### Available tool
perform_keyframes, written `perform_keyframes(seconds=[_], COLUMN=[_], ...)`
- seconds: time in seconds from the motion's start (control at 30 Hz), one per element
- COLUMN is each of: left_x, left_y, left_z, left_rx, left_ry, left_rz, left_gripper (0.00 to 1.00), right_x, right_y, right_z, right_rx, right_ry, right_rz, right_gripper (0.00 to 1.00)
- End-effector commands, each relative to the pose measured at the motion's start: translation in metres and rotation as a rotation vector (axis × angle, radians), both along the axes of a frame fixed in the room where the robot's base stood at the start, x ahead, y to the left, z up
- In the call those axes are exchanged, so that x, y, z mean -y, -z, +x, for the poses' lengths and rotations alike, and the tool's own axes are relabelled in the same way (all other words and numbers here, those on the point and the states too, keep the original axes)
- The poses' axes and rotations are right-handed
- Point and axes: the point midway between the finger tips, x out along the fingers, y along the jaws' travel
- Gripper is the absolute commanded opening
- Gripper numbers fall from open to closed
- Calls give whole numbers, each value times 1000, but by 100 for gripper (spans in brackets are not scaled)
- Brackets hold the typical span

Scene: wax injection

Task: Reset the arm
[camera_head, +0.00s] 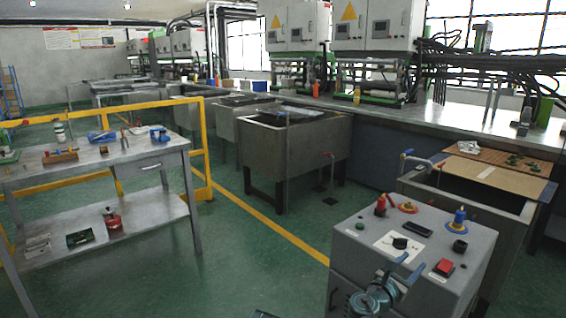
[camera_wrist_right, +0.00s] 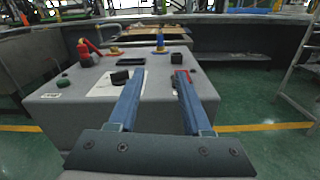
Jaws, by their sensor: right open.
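My right gripper (camera_head: 402,268) shows at the bottom of the head view, above the front edge of a grey cabinet (camera_head: 345,262). In the right wrist view its two blue fingers (camera_wrist_right: 154,76) are spread apart with nothing between them. My left gripper is not in the head view; a small dark part at the bottom edge cannot be made out.
A metal table (camera_head: 100,170) stands at left by a yellow rail (camera_head: 205,150). Green floor (camera_head: 240,270) between is clear.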

Motion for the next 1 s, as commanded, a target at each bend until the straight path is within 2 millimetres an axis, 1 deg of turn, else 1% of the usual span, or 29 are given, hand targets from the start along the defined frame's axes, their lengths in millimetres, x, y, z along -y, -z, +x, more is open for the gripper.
perform_keyframes(seconds=[0.03, 0.17, 0.37, 0.47, 0.57, 0.67, 0.77, 0.87, 0.9, 0.97, 1.0], left_x=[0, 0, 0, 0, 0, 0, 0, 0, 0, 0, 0], left_y=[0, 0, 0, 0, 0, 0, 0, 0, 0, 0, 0], left_z=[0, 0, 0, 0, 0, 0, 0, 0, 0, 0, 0], left_rx=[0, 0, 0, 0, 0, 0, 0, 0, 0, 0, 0], left_ry=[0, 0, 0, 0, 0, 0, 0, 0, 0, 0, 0], left_rz=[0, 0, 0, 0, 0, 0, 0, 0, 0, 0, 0], left_gripper=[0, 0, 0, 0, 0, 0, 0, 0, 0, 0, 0], right_x=[0, -4, -11, -16, -25, -38, -57, -86, -102, -128, -145], right_y=[0, 9, 26, 38, 54, 74, 99, 130, 144, 164, 176], right_z=[0, -3, -9, -14, -20, -28, -39, -57, -66, -82, -93], right_rx=[0, 37, 102, 141, 190, 243, 299, 357, 377, 403, 414], right_ry=[0, 15, 51, 79, 120, 179, 264, 396, 468, 591, 676], right_rz=[0, 88, 241, 342, 471, 626, 807, 1025, 1120, 1257, 1334], right_gripper=[49, 49, 49, 49, 49, 49, 49, 49, 49, 49, 49])
